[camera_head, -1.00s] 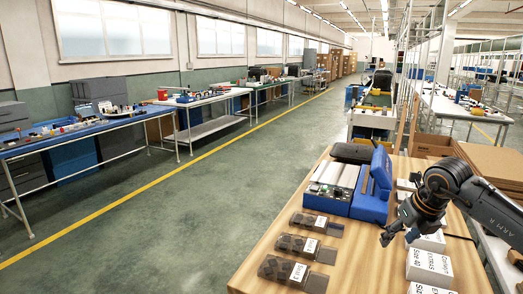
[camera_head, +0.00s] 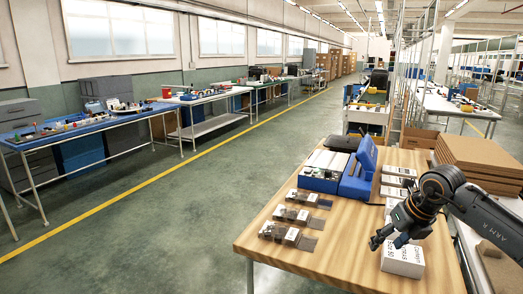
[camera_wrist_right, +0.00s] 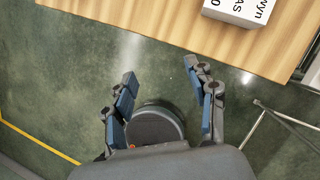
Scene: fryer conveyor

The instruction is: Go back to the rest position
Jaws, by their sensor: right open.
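My right gripper (camera_head: 385,240) hangs at the right of the head view, in front of white boxes on the wooden table (camera_head: 330,262). In the right wrist view the right gripper (camera_wrist_right: 160,90) has its two fingers apart with nothing held between them. It points down past the table edge, over green floor. A white labelled box (camera_wrist_right: 240,8) lies on the table beyond the fingers, apart from them. My left gripper is not in view.
The table holds a blue device (camera_head: 357,178), several clear-lidded trays (camera_head: 280,234) and white boxes (camera_head: 403,258). Flat brown cardboard (camera_head: 480,160) is stacked at right. Workbenches (camera_head: 90,128) line the left wall. The green floor (camera_head: 170,220) between is clear.

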